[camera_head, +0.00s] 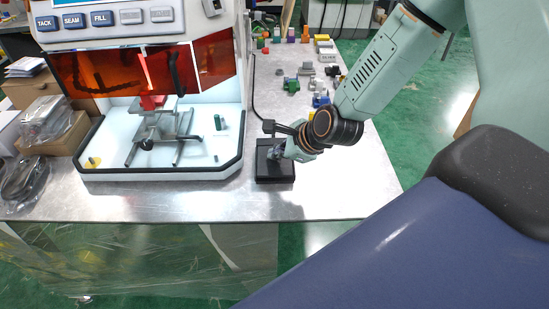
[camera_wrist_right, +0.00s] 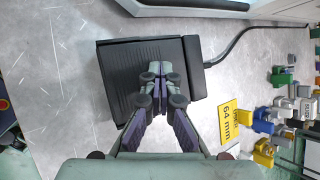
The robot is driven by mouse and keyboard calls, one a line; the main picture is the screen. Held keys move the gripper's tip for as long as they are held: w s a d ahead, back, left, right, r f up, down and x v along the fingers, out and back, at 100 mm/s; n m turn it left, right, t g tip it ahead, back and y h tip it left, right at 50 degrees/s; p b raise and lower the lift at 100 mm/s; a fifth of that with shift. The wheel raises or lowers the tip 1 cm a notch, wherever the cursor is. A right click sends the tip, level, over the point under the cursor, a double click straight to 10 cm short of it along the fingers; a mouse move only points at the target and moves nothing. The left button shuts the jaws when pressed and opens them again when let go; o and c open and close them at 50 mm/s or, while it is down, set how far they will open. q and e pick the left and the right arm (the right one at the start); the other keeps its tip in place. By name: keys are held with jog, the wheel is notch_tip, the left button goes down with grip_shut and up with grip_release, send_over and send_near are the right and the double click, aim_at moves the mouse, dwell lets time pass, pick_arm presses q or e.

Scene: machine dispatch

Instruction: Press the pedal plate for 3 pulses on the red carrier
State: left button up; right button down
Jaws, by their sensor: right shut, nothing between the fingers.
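The pedal plate (camera_head: 270,176) is a black flat block on the metal table, just right of the machine. It also shows in the right wrist view (camera_wrist_right: 117,80), with ribbed top and a cable. My right gripper (camera_head: 278,152) is over the plate; in the right wrist view its fingertips (camera_wrist_right: 160,78) are together and empty above the ribbed face. I cannot tell whether they touch it. A red part (camera_head: 152,101), which looks like the red carrier, sits on a grey stand inside the machine, behind the orange window. My left gripper is out of view.
The white machine (camera_head: 160,174) with TACK, SEAM and FILL buttons stands left of the pedal. Several small coloured parts (camera_head: 292,85) lie at the back right of the table. A yellow 64 mm card (camera_wrist_right: 233,122) lies beside the pedal. The table front is clear.

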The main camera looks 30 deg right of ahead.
jog(key=shift+f, duration=0.2)
jog(key=shift+r, duration=0.15)
jog(key=shift+w+d+r+p, duration=0.1)
jog(key=shift+r+p, duration=0.65)
jog(key=shift+r, duration=0.2)
jog(key=r+p, duration=0.2)
jog(key=r, duration=0.1)
jog(key=r+p, duration=0.2)
jog(key=shift+w+d, duration=0.15)
jog(key=shift+w, duration=0.1)
dwell(0.6)
dwell(1.2)
